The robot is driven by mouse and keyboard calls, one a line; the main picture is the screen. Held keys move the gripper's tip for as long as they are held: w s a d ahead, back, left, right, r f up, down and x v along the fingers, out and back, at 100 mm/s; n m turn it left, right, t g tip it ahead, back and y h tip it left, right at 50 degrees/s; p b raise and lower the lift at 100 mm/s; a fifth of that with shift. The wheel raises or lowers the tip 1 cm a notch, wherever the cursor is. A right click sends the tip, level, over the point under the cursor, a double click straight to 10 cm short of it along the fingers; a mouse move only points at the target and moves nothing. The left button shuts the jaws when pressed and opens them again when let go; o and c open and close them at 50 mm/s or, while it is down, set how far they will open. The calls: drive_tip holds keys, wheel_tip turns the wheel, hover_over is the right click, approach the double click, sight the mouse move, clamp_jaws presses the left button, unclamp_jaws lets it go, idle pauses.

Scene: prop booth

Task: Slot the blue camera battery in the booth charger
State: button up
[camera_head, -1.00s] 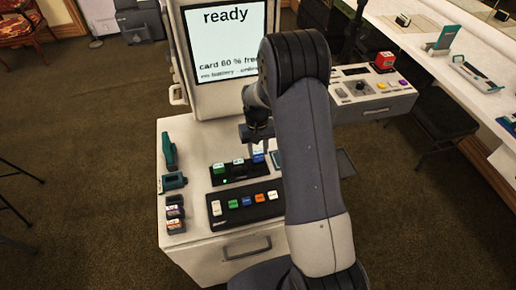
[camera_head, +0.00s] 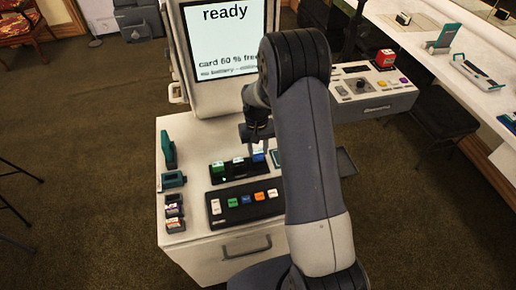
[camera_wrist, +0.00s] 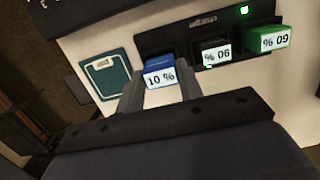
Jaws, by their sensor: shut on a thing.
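The blue battery (camera_wrist: 160,76), with a white label that seems to read 10 %, is between the fingers of my gripper (camera_wrist: 160,92) in the wrist view. My gripper is shut on it. In the head view the blue battery (camera_head: 258,156) is at the right end of the black charger (camera_head: 237,174). The charger (camera_wrist: 150,43) also shows in the wrist view, behind the battery. Whether the battery is fully seated or just above its bay, I cannot tell. A black battery (camera_wrist: 211,52) and a green battery (camera_wrist: 268,38) stand in the other bays.
A black panel with coloured buttons (camera_head: 245,201) lies in front of the charger. Teal holders (camera_head: 173,180) and small stacked items (camera_head: 174,213) are at the left. The screen (camera_head: 228,40) stands behind, reading ready.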

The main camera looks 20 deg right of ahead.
drive_tip(key=shift+f, duration=0.1)
drive_tip(key=shift+f+b, duration=0.6)
idle(0.5)
drive_tip(key=shift+f+b, duration=0.45)
drive_tip(key=shift+f, duration=0.05)
drive_tip(key=o, duration=1.1)
drive_tip(key=shift+r, duration=0.1)
